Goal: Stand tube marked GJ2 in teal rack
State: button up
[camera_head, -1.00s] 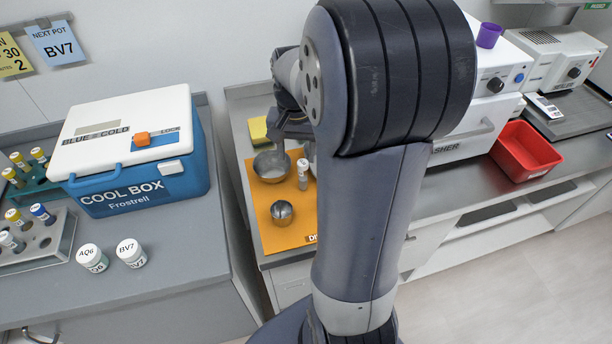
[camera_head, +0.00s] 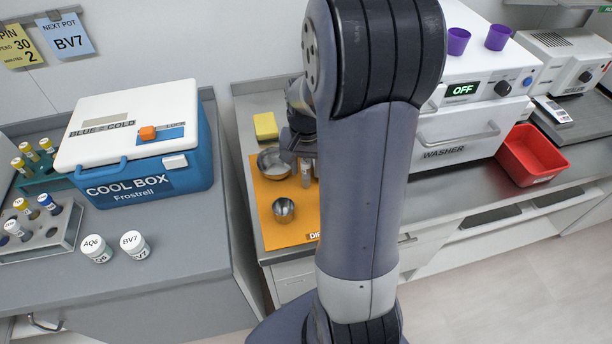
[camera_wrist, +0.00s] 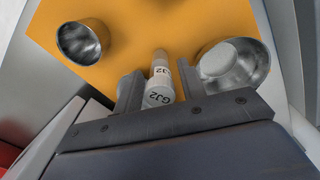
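The tube marked GJ2 (camera_wrist: 160,74) stands on the orange mat, its white marked cap towards the wrist camera. In the head view the tube (camera_head: 306,174) shows partly beside my arm. My gripper (camera_wrist: 158,88) is open, with one finger on each side of the tube; a narrow gap shows at the right finger.
Metal bowls (camera_head: 272,164) (camera_head: 283,210) stand on the orange mat (camera_head: 290,236) close to the tube. A grey rack (camera_head: 62,238) with tubes, two white pots (camera_head: 96,248) and the blue cool box (camera_head: 150,178) occupy the left counter. A gap separates the two counters.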

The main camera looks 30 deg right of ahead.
grip_shut()
jog(key=shift+r, duration=0.1)
